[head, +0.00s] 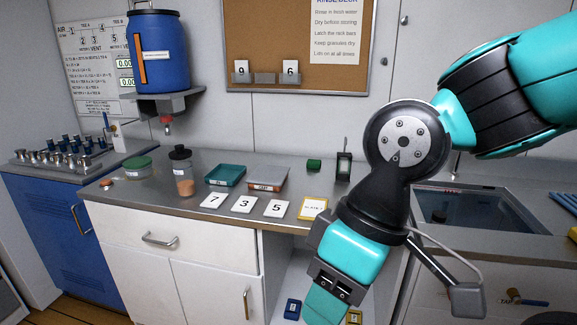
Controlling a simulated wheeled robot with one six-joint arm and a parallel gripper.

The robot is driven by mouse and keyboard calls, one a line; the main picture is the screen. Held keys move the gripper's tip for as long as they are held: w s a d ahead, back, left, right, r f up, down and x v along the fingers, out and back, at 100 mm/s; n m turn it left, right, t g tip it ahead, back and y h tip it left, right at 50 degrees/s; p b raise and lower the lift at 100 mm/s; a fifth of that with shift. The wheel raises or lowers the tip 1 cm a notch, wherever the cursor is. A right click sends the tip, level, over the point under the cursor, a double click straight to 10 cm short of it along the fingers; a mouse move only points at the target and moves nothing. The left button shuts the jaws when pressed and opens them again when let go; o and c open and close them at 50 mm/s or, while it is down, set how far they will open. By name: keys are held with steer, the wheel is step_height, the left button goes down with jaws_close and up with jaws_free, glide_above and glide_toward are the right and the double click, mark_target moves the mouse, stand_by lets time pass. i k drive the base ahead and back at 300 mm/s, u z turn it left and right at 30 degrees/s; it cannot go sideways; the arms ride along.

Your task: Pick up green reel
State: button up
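Two green things lie on the steel worktop, and I cannot tell for sure which is the green reel. One is a low, round green piece (134,166) at the left. The other is a small dark green piece (314,165) near the back, left of a dark upright stand. My gripper (326,304) hangs at the lower middle right, in front of the counter, pointing down. It is well apart from both green things. Its fingertips run toward the bottom edge of the picture, and their opening does not show clearly.
A jar (181,171), a teal tray (225,174) and a grey tray (267,178) stand on the worktop (150,197). Number cards (243,204) lie along its front. A blue barrel (159,50) sits on a wall shelf. A sink (458,207) is at the right.

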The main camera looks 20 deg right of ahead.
mark_target(344, 165)
steer(key=u, duration=0.2)
steer(key=i, duration=1.4)
steer(key=z, duration=0.95)
